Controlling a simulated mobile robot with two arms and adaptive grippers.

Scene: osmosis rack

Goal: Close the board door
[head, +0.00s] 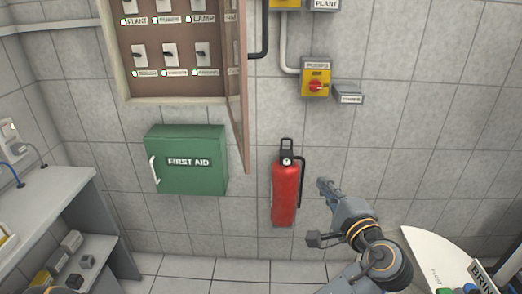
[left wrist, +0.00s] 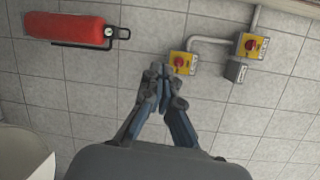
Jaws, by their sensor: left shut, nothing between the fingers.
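The board (head: 115,60) is a wooden wall cabinet with rows of labelled switches, at the upper left of the head view. Its door (head: 242,110) stands open at the board's right side, swung out from the wall and seen nearly edge-on. The top of the board and door is cut off. My left gripper (head: 323,184) is shut and empty, to the right of and below the door, apart from it. It also shows shut in the left wrist view (left wrist: 166,68), where neither board nor door shows. My right gripper is not in view.
A red fire extinguisher (head: 285,192) hangs on the wall between the door and my left gripper. A green first aid box (head: 187,160) is below the board. A yellow switch box (head: 315,78) with a red knob is right of the door. A bench (head: 60,200) stands left.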

